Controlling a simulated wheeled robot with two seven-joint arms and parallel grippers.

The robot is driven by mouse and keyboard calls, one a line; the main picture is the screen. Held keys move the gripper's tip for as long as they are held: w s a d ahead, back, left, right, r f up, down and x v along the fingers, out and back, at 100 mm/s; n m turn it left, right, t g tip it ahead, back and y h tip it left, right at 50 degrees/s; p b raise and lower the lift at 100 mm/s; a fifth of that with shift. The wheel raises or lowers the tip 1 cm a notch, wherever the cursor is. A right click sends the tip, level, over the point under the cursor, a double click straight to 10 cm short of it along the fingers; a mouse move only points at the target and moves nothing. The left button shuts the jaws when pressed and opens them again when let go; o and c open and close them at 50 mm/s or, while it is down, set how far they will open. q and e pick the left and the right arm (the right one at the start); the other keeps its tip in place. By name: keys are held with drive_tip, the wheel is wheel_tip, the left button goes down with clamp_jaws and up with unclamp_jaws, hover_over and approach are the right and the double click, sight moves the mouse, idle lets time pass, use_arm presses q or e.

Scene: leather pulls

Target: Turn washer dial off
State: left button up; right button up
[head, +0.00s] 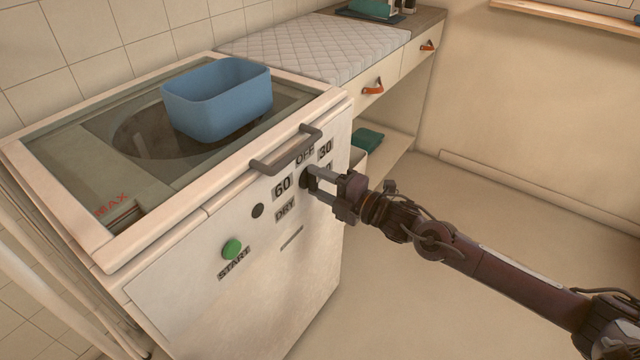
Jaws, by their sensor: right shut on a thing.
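The washer (240,290) is a white top-loader with a glass lid, standing at the left. Its front panel carries the dial (306,182), a dark knob ringed by the labels OFF, 30, 60 and DRY. My right gripper (314,180) reaches in from the right and is shut on the dial. The fingers and the gripper body hide most of the dial and part of the label at its right, so I cannot tell where it points. My left gripper is not in view.
A grey bar handle (287,152) juts out just above the dial. A green START button (232,249) and a small dark knob (257,211) sit to the left. A blue basin (218,100) stands on the lid. A counter with drawers (385,80) stands behind; the floor at right is clear.

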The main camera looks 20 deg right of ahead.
drive_tip(key=shift+f, duration=0.1)
drive_tip(key=o, duration=1)
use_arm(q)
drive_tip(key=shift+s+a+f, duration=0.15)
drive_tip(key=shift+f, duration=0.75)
use_arm(e)
drive_tip(key=v, duration=0.7)
drive_tip(key=shift+s+d, duration=0.25)
drive_tip(key=shift+s, duration=0.1)
